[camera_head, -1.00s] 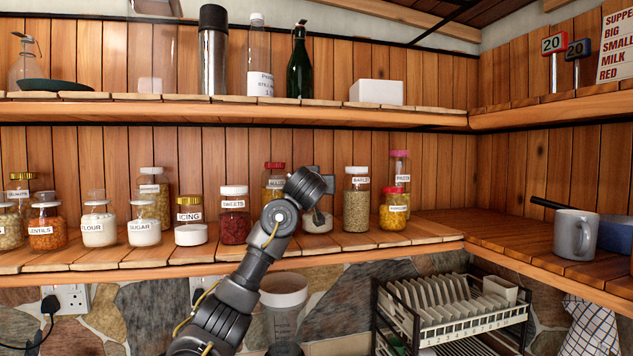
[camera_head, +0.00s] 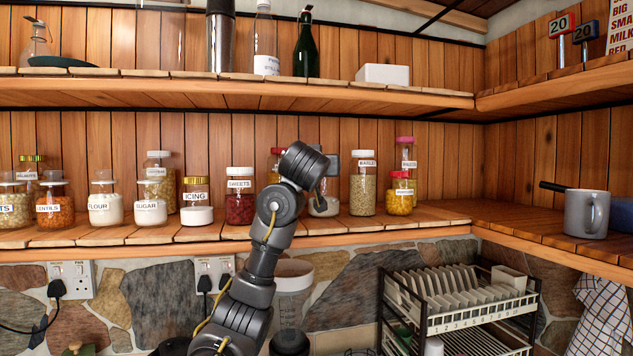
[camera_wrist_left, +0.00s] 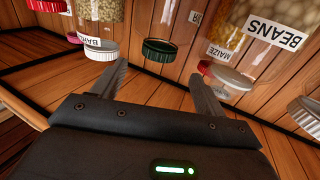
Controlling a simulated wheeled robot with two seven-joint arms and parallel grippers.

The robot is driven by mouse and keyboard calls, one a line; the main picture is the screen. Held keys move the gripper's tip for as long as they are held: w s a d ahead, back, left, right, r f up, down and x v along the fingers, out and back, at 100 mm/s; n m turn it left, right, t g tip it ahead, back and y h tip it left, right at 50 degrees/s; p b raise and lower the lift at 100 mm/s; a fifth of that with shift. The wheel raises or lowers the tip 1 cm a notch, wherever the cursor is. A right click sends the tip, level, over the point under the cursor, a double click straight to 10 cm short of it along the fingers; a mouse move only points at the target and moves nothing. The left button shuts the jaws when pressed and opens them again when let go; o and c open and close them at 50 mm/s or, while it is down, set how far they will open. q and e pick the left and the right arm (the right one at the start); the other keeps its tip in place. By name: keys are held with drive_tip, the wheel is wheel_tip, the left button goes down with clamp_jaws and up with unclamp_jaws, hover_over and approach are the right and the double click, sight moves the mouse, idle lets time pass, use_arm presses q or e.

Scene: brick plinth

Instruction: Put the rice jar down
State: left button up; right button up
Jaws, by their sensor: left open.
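A clear jar with white contents (camera_head: 323,207) stands upright on the lower shelf (camera_head: 180,236) in the head view. I take it to be the rice jar; its lid is hidden behind my gripper and its label cannot be read. My left gripper (camera_head: 326,170) is at the jar's top. In the left wrist view the fingers (camera_wrist_left: 160,82) are spread apart, with a green-lidded clear jar (camera_wrist_left: 160,50) just beyond and between them. My right gripper is not in view.
The barley jar (camera_head: 363,190) and a yellow-filled jar (camera_head: 400,200) stand right of the gripper. The sweets jar (camera_head: 240,207) stands to the left, with several more jars beyond. A grey mug (camera_head: 586,213) stands on the right shelf. A dish rack (camera_head: 460,305) is below.

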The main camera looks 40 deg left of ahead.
use_arm(q)
drive_tip(key=b+v, duration=0.1)
drive_tip(key=v, duration=0.3)
drive_tip(key=shift+s+d+b, duration=0.1)
drive_tip(key=shift+s+b, duration=0.15)
drive_tip(key=shift+b, duration=0.15)
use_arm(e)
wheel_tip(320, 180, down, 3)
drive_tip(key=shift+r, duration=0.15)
